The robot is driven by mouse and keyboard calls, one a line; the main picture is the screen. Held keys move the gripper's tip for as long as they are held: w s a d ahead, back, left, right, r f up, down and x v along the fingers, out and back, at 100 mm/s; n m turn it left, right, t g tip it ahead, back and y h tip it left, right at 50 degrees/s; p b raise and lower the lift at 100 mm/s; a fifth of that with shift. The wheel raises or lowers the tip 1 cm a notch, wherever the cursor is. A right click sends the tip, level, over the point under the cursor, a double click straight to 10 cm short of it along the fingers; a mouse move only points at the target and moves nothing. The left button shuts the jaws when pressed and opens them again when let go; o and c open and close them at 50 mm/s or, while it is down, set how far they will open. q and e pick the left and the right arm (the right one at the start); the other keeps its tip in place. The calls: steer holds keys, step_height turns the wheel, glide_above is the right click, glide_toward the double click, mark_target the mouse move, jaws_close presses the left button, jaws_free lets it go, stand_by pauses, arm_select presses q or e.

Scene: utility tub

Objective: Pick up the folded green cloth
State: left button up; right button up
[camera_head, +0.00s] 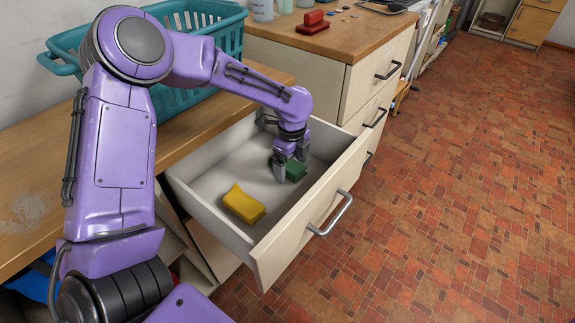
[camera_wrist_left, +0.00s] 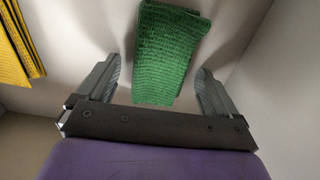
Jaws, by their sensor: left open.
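In the left wrist view the green cloth (camera_wrist_left: 170,55) shows between the two spread fingers of the open left gripper (camera_wrist_left: 162,85), with a gap on both sides. My right gripper is not in view.
A yellow folded cloth (camera_head: 244,204) lies in the same drawer, nearer the front left; it also shows in the left wrist view (camera_wrist_left: 18,45). The drawer's front panel with its handle (camera_head: 331,214) stands on the right. A teal basket (camera_head: 190,85) sits on the wooden counter.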

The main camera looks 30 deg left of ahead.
arm_select(q)
steer(key=c, duration=1)
steer(key=shift+r, duration=0.15)
steer(key=shift+c, duration=0.3)
steer(key=shift+r, duration=0.3)
step_height(320, 180, up, 3)
steer(key=shift+p, duration=0.6)
steer(key=s+d+r+p, duration=0.2)
steer(key=s+r+p, duration=0.1)
steer(key=s, duration=0.3)
steer(key=s+d+r+p, duration=0.3)
steer(key=s+r, duration=0.3)
steer(key=s, duration=0.1)
steer(key=shift+d, duration=0.1)
